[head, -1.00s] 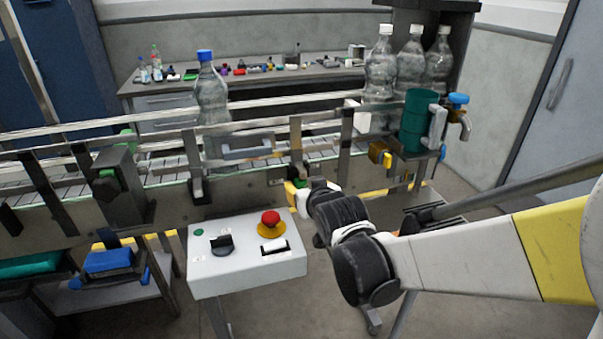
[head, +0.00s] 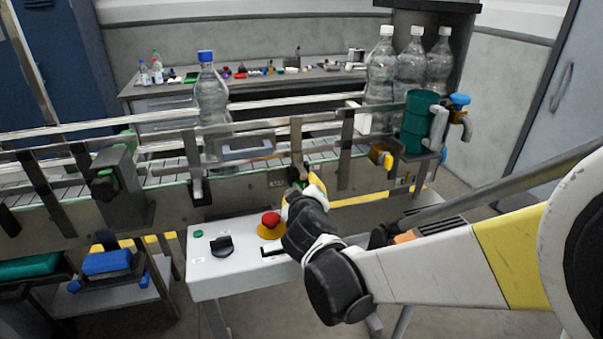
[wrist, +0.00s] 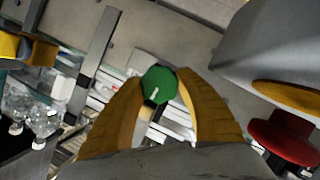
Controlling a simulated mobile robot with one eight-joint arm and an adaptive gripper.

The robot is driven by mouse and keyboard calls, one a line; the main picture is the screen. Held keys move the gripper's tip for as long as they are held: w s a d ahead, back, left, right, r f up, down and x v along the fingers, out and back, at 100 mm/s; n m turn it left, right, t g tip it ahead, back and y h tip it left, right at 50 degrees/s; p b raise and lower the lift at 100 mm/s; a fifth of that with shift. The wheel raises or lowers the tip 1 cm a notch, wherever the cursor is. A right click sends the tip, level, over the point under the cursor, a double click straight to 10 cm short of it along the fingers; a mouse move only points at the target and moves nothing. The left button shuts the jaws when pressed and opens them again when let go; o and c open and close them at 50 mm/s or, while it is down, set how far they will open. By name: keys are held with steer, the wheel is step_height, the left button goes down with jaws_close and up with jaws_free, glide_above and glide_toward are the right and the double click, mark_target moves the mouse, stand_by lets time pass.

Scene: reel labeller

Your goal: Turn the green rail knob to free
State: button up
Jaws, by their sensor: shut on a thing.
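The green rail knob (wrist: 158,85) sits between the two yellow fingers of my gripper (wrist: 163,100) in the wrist view. A white mark shows on the lower part of its face. My gripper is shut on the knob, one finger on each side. In the head view the gripper (head: 305,188) is at the conveyor's front side, just above and right of the control box; its wrist hides most of the knob there.
The white control box (head: 215,270) carries a red stop button (head: 270,220) and a black switch (head: 221,245), close to my wrist. A clear bottle with a blue cap (head: 210,95) stands on the conveyor. Right of it is a green cylinder (head: 418,120).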

steer(key=shift+n, duration=0.3)
steer(key=o, duration=1.2)
steer(key=shift+s, duration=0.1)
steer(key=v, duration=1.1)
steer(key=shift+s, duration=0.4)
steer(key=shift+a, duration=0.1)
